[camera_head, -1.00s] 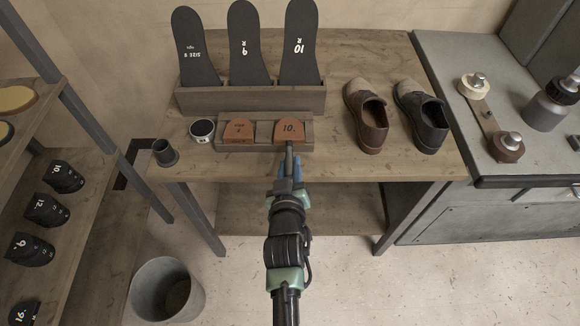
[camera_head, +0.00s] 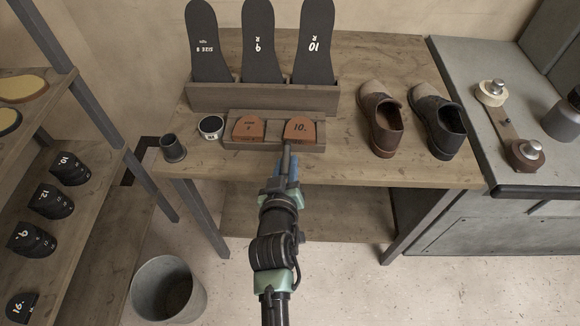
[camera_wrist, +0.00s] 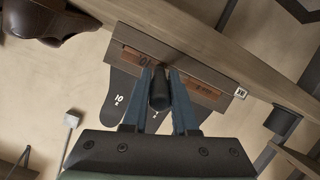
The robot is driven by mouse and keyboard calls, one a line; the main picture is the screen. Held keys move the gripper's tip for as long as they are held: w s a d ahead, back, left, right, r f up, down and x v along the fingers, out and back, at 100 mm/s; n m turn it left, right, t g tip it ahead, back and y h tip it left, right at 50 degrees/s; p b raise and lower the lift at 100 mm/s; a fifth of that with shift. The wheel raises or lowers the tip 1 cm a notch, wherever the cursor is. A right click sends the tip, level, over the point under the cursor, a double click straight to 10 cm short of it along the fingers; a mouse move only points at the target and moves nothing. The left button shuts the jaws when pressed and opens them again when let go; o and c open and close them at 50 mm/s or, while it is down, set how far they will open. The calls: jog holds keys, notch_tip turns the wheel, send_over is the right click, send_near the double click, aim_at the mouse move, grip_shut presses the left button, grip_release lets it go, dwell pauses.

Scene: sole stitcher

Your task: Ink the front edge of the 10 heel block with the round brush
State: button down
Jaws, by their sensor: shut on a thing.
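The orange-brown heel block marked 10 (camera_head: 301,129) sits in the right pocket of a wooden holder (camera_head: 274,132) on the bench. It shows partly in the wrist view (camera_wrist: 134,55). My gripper (camera_head: 284,174) is shut on a dark, round-handled brush (camera_head: 286,157), seen nearly end-on between the blue fingers in the wrist view (camera_wrist: 160,92). The brush's far end is near the lower left corner of the 10 block's front edge; I cannot tell whether they touch. The bristles are hidden in the wrist view.
Another heel block (camera_head: 248,128) sits in the left pocket. A small round labelled pot (camera_head: 211,126) and an empty-looking dark cup (camera_head: 173,148) stand to the left. Upright soles stand in a rack (camera_head: 262,98) behind. A brown shoe (camera_head: 383,122) and a black shoe (camera_head: 437,120) stand right.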

jog(key=shift+d+r, duration=0.1)
jog(key=shift+d+p, duration=1.8)
jog(key=shift+p, duration=0.2)
jog(key=shift+d, duration=0.1)
jog(key=shift+d+p, duration=0.75)
jog(key=shift+p, duration=0.2)
